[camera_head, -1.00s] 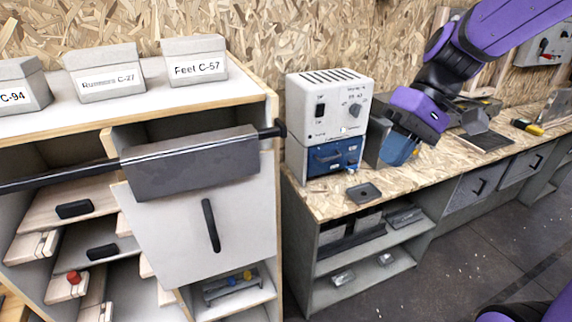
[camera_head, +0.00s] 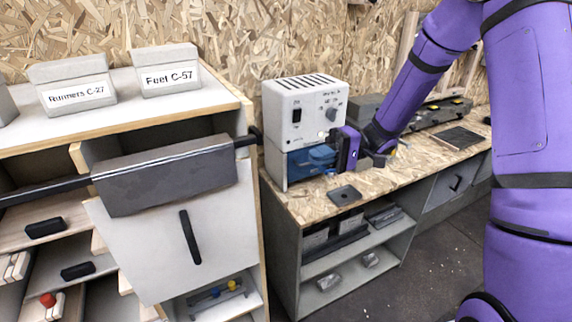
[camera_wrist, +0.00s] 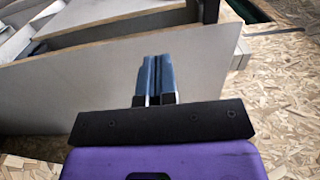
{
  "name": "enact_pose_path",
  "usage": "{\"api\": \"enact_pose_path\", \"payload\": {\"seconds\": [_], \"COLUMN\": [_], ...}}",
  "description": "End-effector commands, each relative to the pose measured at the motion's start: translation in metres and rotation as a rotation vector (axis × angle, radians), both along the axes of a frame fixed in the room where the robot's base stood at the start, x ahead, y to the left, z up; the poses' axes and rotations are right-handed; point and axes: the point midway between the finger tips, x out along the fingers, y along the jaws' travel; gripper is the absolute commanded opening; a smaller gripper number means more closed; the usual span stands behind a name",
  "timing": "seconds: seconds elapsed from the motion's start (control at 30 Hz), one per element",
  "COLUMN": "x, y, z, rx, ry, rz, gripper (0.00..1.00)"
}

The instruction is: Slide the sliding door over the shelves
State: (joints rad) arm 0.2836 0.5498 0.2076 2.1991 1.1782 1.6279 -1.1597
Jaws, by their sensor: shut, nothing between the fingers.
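The sliding door (camera_head: 222,228) is a pale panel with a black vertical handle (camera_head: 190,237). It hangs below a dark grey box (camera_head: 165,178) on a black rail (camera_head: 40,192) and covers the right part of the cabinet. The shelves (camera_head: 90,285) to its left are uncovered. My gripper (camera_head: 318,157) is to the right of the door, apart from it, in front of the white device over the workbench. In the wrist view, its blue fingers (camera_wrist: 156,78) are shut with nothing between them. They point toward a large grey panel (camera_wrist: 75,90), which I cannot identify for sure.
The white device (camera_head: 300,108) stands on the workbench (camera_head: 385,185), close right of the cabinet. A small dark plate (camera_head: 344,195) lies on the bench. Labelled boxes (camera_head: 166,72) stand on the cabinet top. Floor (camera_head: 425,270) is clear in front of the bench.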

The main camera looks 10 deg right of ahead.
Motion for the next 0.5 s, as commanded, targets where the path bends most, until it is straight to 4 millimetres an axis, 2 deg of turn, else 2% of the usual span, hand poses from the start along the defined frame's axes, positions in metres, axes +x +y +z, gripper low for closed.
{"api": "enact_pose_path", "payload": {"seconds": [0.5], "x": [-0.026], "y": [0.086], "z": [0.0], "rx": [-0.002], "ry": [0.0], "rz": [0.007], "gripper": [0.0]}}
